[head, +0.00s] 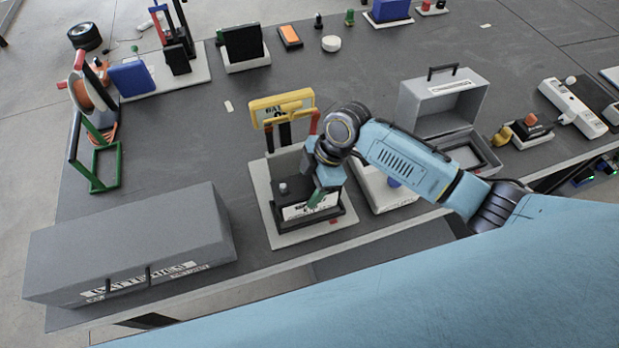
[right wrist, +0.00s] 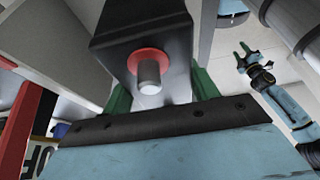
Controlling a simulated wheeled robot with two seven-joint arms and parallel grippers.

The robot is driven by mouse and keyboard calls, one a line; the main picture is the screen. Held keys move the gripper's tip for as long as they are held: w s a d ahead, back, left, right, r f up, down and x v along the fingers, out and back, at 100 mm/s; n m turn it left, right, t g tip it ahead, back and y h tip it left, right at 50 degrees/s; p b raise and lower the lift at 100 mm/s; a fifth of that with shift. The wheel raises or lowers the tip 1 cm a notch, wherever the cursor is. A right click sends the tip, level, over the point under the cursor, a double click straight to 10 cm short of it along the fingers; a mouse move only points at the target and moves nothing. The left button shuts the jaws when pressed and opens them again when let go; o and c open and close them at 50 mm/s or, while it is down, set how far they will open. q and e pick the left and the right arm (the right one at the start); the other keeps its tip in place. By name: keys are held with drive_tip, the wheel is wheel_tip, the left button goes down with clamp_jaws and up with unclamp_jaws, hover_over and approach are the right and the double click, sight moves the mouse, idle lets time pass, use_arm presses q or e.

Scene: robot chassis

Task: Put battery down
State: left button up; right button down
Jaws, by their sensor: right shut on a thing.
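The black battery (head: 292,192), with a light post and a white front label, is at the black-walled holder (head: 278,226) on a white base plate below a yellow sign. My right gripper (head: 320,196) is over the battery's right part, its green fingers shut on it. In the right wrist view the battery (right wrist: 125,25) fills the top middle, with a metal post in a red ring between the green fingers (right wrist: 155,88). Whether its underside rests in the holder is hidden. My left gripper (right wrist: 241,52) shows small in the right wrist view, open and empty, away from the battery.
A yellow sign (head: 282,106) on posts stands behind the holder. A large grey battery box (head: 130,245) is at the front left. An open grey toolbox (head: 440,100) stands to the right, behind my right arm. The dark tabletop left of the holder is mostly clear.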

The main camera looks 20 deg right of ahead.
drive_tip(key=shift+w+a+f, duration=0.1)
drive_tip(key=shift+w+f, duration=0.05)
drive_tip(key=shift+f, duration=1.25)
drive_tip(key=shift+c, duration=2.1)
unclamp_jaws()
drive_tip(key=shift+s+f, duration=0.2)
drive_tip(key=shift+f, duration=0.1)
drive_tip(key=shift+r, duration=0.2)
drive_tip(key=v, duration=1.2)
drive_tip(key=shift+p, duration=0.3)
drive_tip(key=shift+s+f, duration=0.1)
